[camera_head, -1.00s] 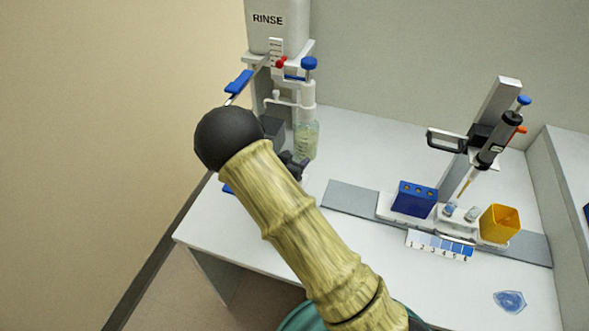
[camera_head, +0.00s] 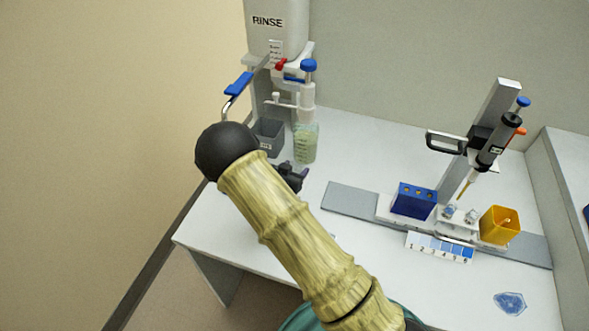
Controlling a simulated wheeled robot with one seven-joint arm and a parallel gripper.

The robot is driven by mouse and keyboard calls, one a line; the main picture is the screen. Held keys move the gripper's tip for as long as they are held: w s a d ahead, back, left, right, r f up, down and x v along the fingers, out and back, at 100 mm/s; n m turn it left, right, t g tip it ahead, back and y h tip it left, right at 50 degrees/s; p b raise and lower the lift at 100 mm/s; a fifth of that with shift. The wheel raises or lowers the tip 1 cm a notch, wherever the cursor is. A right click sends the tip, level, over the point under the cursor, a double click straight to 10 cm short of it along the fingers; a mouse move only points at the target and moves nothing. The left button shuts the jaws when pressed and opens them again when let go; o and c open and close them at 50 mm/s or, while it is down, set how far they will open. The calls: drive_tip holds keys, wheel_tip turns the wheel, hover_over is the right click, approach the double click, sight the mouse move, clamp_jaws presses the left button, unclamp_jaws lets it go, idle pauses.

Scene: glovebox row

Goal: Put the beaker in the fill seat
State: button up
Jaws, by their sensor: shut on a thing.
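The beaker (camera_head: 306,146) is clear with a greenish tint and looks upright, just below the dispenser with a blue knob (camera_head: 308,66) in the rinse station. My gripper (camera_head: 299,170) is dark, small in view and partly hidden behind my arm. It is at the beaker's lower front side and shut on it. The fingertips' exact contact is too small to see. The fill seat cannot be clearly made out; the beaker's base and what lies under it are unclear.
A grey labelled box (camera_head: 269,134) stands left of the beaker. The white RINSE tank (camera_head: 277,28) is above, with a blue lever (camera_head: 238,84) at left. A pipette stand (camera_head: 492,125), blue block (camera_head: 414,200) and yellow cup (camera_head: 499,225) are at right. The front bench is mostly clear.

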drive_tip(key=o, duration=0.9)
drive_tip(key=shift+f, duration=0.1)
drive_tip(key=shift+o, duration=0.2)
drive_tip(key=shift+s+r, duration=0.1)
drive_tip(key=shift+r, duration=0.15)
drive_tip(key=v, duration=1.1)
drive_tip(key=shift+s+a, duration=0.2)
drive_tip(key=shift+s, duration=0.15)
drive_tip(key=shift+r, duration=0.1)
